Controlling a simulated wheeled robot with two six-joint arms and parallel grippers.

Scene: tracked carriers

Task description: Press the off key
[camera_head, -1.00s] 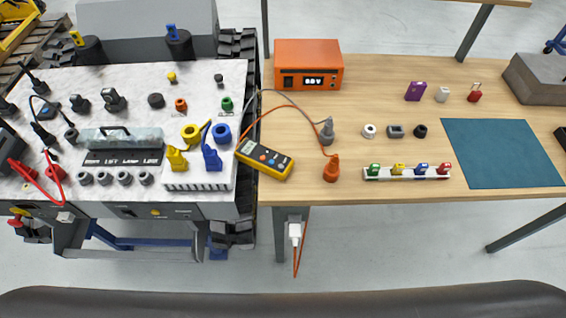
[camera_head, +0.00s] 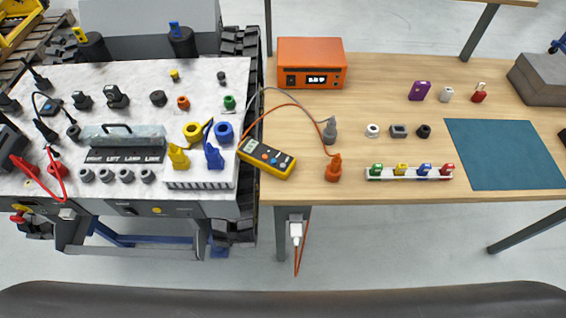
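A yellow handheld meter (camera_head: 266,158) with a dark face lies tilted on the left end of the wooden table. It has a small pale display (camera_head: 250,146) and several small coloured keys (camera_head: 271,158), orange and blue among them. Their labels are too small to read, so I cannot tell which is the off key. An orange box (camera_head: 311,53) with a lit display (camera_head: 317,79) stands behind it; its digits are not legible. A black control panel (camera_head: 125,156) with several white-lettered labels sits on the carrier at the left. Neither of my grippers shows in this view.
Grey and orange leads run from the meter to a grey plug (camera_head: 329,132) and an orange plug (camera_head: 333,168). A white rack (camera_head: 409,173) holds coloured padlocks. A teal mat (camera_head: 503,154) lies at the right. The wooden table's front middle is mostly clear.

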